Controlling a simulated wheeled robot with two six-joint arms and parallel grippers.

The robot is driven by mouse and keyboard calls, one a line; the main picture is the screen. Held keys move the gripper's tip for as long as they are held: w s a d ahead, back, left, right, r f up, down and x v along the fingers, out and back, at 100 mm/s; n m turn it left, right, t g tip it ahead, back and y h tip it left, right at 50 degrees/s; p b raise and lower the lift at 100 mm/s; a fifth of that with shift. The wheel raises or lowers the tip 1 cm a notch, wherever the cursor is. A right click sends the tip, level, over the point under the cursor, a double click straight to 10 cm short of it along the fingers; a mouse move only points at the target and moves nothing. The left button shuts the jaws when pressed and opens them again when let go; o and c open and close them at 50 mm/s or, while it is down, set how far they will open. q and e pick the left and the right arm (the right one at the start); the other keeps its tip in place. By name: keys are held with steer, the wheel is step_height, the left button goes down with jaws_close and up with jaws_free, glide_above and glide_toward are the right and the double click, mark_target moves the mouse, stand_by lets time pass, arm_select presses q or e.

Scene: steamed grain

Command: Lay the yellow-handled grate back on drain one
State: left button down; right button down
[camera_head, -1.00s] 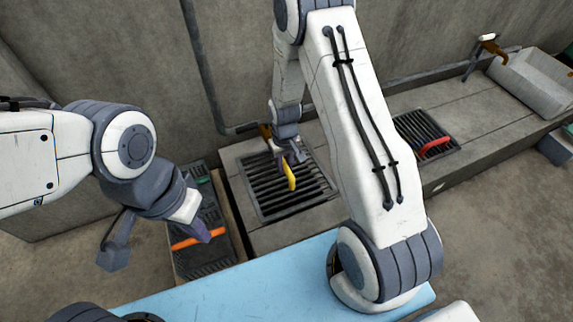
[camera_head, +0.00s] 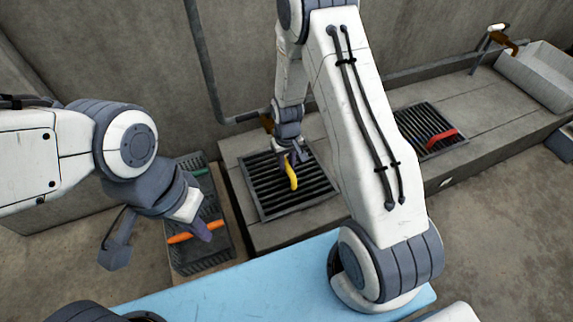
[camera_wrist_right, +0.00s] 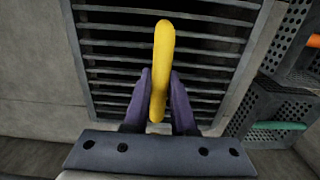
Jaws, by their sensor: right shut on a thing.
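The yellow handle (camera_head: 292,176) stands on a dark slatted grate (camera_head: 262,187) at the near-left drain of the concrete ledge; I take this as drain one. In the right wrist view the handle (camera_wrist_right: 162,65) is upright between my purple fingertips. My right gripper (camera_wrist_right: 158,98) is shut on it; it is also above the grate in the head view (camera_head: 292,158). The grate lies over the drain opening, but I cannot tell whether it is fully seated. My left gripper (camera_head: 203,230) hangs over the black crates, apart from the grate; its jaw opening is unclear.
Black perforated crates (camera_head: 215,262) with an orange handle (camera_head: 192,237) stand left of the ledge. Another grate (camera_head: 410,122) with a red handle (camera_head: 441,137) lies further right. A pale basin (camera_head: 535,75) is at far right. My blue-topped base (camera_head: 230,290) is in front.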

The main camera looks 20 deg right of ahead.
mark_target(287, 164)
steer(key=shift+f, duration=0.4)
steer(key=c, duration=0.7)
jaws_free()
steer(key=shift+o, duration=0.2)
steer(key=shift+f, duration=0.1)
step_height(287, 164, up, 11)
steer(key=p, duration=0.5)
steer(key=shift+f+p, duration=0.15)
steer(key=shift+p, duration=0.2)
